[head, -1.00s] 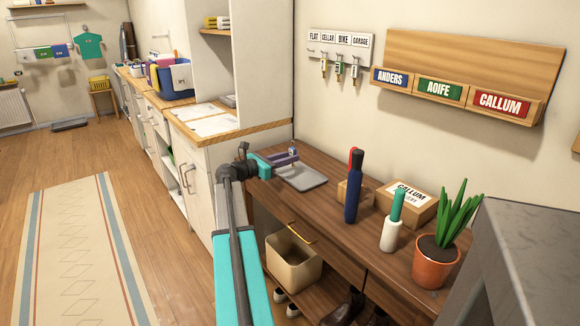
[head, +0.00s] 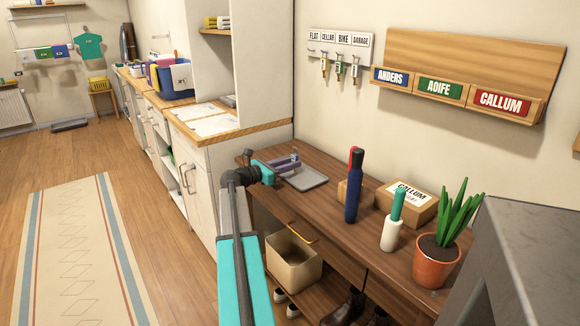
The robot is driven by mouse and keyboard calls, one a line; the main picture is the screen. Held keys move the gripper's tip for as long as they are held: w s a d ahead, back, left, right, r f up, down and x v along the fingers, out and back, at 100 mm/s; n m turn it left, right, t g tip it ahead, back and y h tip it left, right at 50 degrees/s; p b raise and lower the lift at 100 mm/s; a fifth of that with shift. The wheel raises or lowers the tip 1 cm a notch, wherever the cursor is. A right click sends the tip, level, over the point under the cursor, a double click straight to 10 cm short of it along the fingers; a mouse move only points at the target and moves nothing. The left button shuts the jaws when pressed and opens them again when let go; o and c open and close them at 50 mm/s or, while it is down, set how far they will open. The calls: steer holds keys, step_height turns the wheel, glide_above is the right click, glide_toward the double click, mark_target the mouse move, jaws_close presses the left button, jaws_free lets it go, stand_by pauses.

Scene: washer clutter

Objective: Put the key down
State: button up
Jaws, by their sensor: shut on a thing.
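My gripper (head: 287,163), with purple fingers, is at the back left of the dark wooden bench, low over the left part of a shallow grey tray (head: 314,182). It is shut on a small key (head: 295,153), of which only a little bluish-grey part shows at the fingers. The rest of the key is hidden or too small to make out. I cannot tell whether the key or the fingers touch the tray.
A labelled key rack (head: 340,43) with three hanging keys is on the wall. A white cabinet (head: 225,165) borders the left.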

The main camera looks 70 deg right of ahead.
steer(key=shift+f, duration=0.15)
steer(key=o, duration=1)
steer(key=shift+w+a, duration=0.1)
steer(key=shift+a, duration=0.05)
steer(key=v, duration=1.1)
steer(key=shift+w+a, duration=0.2)
steer(key=shift+a, duration=0.1)
